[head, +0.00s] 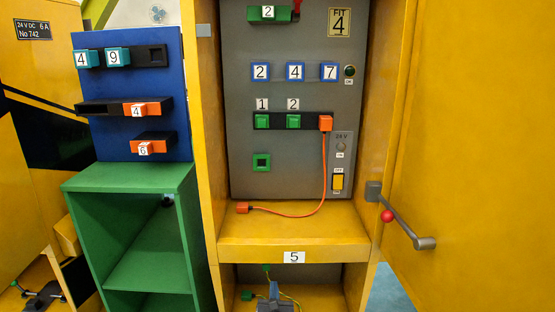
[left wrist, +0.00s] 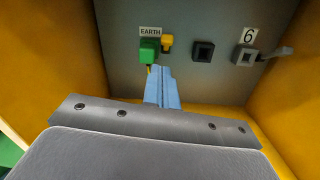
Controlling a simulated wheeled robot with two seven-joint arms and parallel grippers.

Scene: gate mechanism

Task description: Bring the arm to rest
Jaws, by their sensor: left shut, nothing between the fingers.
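My left gripper (head: 273,291) is low in the lower compartment of the yellow cabinet, under the shelf edge marked 5. Its blue fingers are together and empty, and they also show in the left wrist view (left wrist: 162,84). In that view the fingertips point at the grey back panel, just below and right of a green plug (left wrist: 149,52) under the EARTH label. They look close to the plug; I cannot tell whether they touch it. My right gripper is in neither view.
The yellow cabinet door (head: 470,130) stands open at the right, with a red-knobbed handle (head: 387,216). A green shelf unit (head: 130,180) stands at the left. An orange cord (head: 322,180) hangs to the shelf. Yellow side walls flank the lower compartment.

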